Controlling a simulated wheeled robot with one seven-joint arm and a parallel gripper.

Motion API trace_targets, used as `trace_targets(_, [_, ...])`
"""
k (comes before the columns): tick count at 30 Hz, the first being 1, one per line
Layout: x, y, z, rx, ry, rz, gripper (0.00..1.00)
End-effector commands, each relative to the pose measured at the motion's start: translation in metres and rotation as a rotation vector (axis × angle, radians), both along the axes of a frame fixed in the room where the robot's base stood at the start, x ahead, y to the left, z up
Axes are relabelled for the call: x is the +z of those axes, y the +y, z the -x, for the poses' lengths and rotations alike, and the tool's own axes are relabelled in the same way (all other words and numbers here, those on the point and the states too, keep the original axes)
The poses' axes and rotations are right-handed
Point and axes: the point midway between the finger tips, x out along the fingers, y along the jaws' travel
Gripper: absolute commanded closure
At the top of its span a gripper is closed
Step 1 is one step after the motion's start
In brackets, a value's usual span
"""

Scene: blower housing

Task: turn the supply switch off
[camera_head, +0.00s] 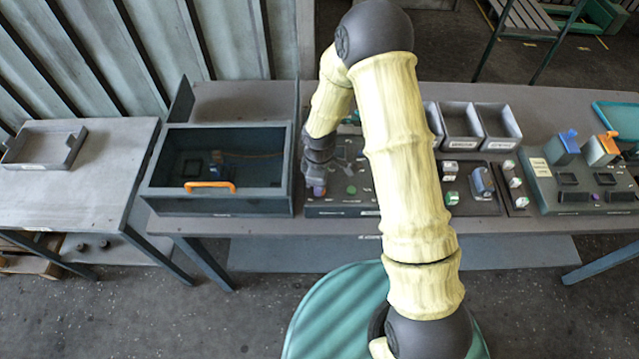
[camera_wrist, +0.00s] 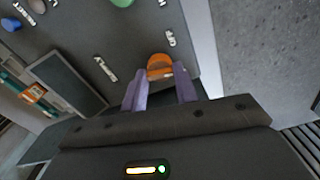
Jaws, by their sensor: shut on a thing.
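The supply switch appears to be the orange knob (camera_wrist: 160,63) on a dark grey control panel (camera_wrist: 125,45). My gripper (camera_wrist: 160,85) has its two purple fingers on either side of this knob, shut on it. In the head view my gripper (camera_head: 318,190) is down at the left side of the panel (camera_head: 340,209), and the arm covers part of the panel. The knob is hidden there by the gripper.
A green button (camera_head: 351,190) is on the same panel. A dark box with an orange handle (camera_head: 210,186) stands close on the left. Grey bins (camera_head: 497,124) and another panel (camera_head: 590,185) are on the right. A side table (camera_head: 60,200) is far left.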

Motion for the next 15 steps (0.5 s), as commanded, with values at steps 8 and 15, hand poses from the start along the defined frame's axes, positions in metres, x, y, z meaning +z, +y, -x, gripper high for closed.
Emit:
trace_targets(8, [0.0009,-0.0004,-0.001,0.262,-0.002,-0.001,0.93])
trace_targets(15, [0.0016,-0.0004,-0.0009,0.49,-0.001,-0.001,0.93])
